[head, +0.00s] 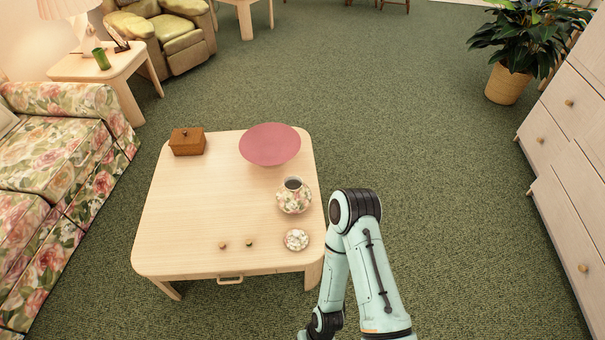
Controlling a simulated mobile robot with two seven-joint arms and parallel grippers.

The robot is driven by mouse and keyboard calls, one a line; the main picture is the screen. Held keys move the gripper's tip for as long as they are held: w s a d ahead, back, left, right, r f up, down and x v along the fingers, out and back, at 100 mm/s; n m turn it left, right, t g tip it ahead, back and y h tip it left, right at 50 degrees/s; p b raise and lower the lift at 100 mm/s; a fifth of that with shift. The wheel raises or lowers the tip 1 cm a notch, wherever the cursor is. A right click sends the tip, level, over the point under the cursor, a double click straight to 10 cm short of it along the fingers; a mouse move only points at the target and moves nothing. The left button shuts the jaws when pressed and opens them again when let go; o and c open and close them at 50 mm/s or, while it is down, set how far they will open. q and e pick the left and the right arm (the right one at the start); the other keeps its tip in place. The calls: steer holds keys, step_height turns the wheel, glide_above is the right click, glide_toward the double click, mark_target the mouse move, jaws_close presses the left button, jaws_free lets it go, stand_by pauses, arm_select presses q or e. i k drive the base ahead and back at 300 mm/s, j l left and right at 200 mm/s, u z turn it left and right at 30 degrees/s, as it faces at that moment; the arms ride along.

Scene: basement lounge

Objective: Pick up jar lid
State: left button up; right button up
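The jar lid (297,240) is a small round floral piece lying on the wooden coffee table (190,215), near its front right corner. The matching floral jar (293,200) stands open behind it, close to the table's right edge; its dark mouth faces up. My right arm is bent beside the table's right side, with its lower part running out of the bottom of the view. My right gripper is not visible. My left arm and gripper are not visible either.
A pink bowl (269,144) and a wooden box (187,141) stand at the table's back. Two small round objects, one brown (222,244) and one green (249,242), lie left of the lid. A floral sofa (50,160) stands left; drawers (570,160) stand right. Carpet between is clear.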

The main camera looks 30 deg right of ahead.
mark_target(296, 239)
steer(key=z, duration=1.1)
